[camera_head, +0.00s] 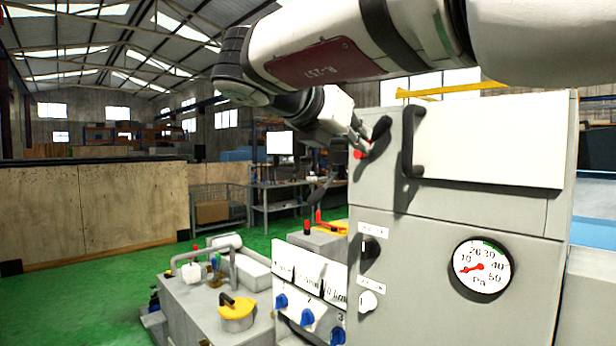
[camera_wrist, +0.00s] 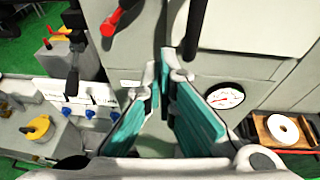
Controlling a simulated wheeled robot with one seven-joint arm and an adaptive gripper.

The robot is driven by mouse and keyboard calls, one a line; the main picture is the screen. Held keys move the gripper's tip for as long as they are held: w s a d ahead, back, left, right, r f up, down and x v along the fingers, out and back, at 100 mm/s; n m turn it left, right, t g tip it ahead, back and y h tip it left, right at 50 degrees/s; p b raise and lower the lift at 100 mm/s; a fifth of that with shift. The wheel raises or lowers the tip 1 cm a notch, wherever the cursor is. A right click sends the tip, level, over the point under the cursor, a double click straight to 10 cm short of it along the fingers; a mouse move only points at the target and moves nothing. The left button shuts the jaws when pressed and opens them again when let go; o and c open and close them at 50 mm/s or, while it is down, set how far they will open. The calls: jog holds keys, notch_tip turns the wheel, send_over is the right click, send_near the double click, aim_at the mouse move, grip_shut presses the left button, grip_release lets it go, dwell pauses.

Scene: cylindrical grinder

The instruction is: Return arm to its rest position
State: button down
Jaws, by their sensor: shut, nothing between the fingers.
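My arm reaches across the top of the head view, and my gripper (camera_head: 364,142) is in front of the upper left of the grey machine cabinet (camera_head: 470,215). In the wrist view my gripper (camera_wrist: 165,62) shows its teal-padded fingers, with the tips together and nothing between them. A black lever with a red end (camera_head: 358,154) is on the cabinet close behind the fingers in the head view. In the wrist view the red lever end (camera_wrist: 110,22) is left of the fingertips, apart from them. The head view does not clearly show whether they touch.
A black vertical handle (camera_head: 408,142) stands out from the cabinet just right of my gripper. A pressure gauge (camera_head: 481,267) and dark knob (camera_head: 369,247) are below. A grey unit with a yellow cap (camera_head: 237,312) and blue knobs (camera_head: 307,317) is lower left. Green floor (camera_head: 90,300) is open at left.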

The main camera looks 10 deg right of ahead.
jog(key=a+r+n+t+y, duration=0.35)
jog(key=r+n+t, duration=0.6)
jog(key=n, duration=0.55)
jog(key=s+a+f+n+g+y, duration=0.2)
jog(key=s+f+n+y, duration=0.25)
jog(key=f+n, duration=0.4)
jog(key=s+a+f+n+g+y, duration=0.25)
jog(key=f+n+y, duration=0.35)
jog(key=n, duration=0.6)
jog(key=s+d+f+n+g+h, duration=0.1)
jog(key=s+d+f+n+g, duration=0.3)
jog(key=s+f, duration=0.6)
jog(key=s+d+f+n+g+h, duration=0.2)
jog(key=s+d+f+n+g, duration=0.2)
jog(key=s+f, duration=0.6)
jog(key=d+f+n, duration=0.2)
jog(key=d+f, duration=0.1)
jog(key=f, duration=0.1)
jog(key=shift+d+g, duration=0.2)
jog(key=shift+g, duration=0.2)
jog(key=shift+w, duration=0.1)
